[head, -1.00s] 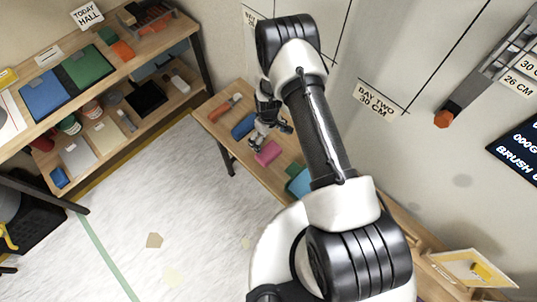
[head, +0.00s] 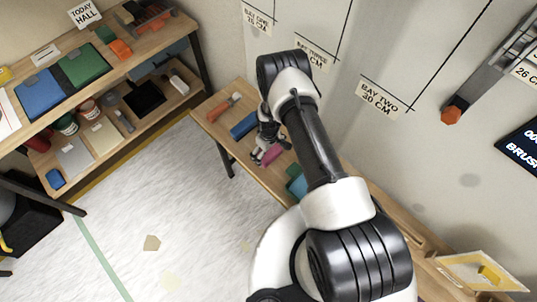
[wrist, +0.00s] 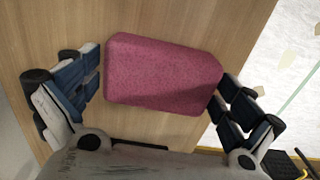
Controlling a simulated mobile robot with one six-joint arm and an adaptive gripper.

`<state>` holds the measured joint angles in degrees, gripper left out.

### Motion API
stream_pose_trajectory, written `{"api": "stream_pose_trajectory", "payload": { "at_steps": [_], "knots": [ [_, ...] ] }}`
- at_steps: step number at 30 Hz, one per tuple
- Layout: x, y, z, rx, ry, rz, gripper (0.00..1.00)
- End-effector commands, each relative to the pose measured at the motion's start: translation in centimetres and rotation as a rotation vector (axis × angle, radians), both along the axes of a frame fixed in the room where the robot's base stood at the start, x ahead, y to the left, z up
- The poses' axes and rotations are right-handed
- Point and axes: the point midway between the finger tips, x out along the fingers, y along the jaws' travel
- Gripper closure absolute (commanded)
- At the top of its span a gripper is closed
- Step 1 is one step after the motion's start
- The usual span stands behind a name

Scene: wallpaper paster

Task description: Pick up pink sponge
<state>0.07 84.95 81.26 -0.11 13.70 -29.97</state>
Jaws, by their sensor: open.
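The pink sponge (wrist: 160,72) lies on the wooden bench and fills the middle of the wrist view. In the head view the sponge (head: 274,155) is partly hidden behind my gripper (head: 263,150). In the wrist view my gripper (wrist: 160,90) is open, with one finger at the left side of the sponge and one at the right. The right finger looks very close to the sponge's corner; I cannot tell whether it touches. A small gap shows at the left finger.
On the narrow bench (head: 205,120), a blue block (head: 244,125) and an orange-handled tool (head: 222,107) lie beyond the sponge. A teal item (head: 297,184) lies on the near side. The wall is close on the right. Shelves with several items stand at left.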

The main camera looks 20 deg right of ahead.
Motion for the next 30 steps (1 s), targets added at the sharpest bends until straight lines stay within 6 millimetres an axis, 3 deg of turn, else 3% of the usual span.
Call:
{"api": "stream_pose_trajectory", "payload": {
  "at_steps": [3, 15, 25, 30],
  "knots": [
    [0.0, 0.0, 0.1, 0.000, 0.000, 0.000, 0.01],
    [0.0, 0.0, 0.1, 0.000, 0.000, 0.000, 0.28],
    [0.0, 0.0, 0.4, 0.000, 0.000, 0.000, 0.29],
    [0.1, 0.0, 2.1, 0.000, -0.001, 0.000, 0.29]
  ]
}}
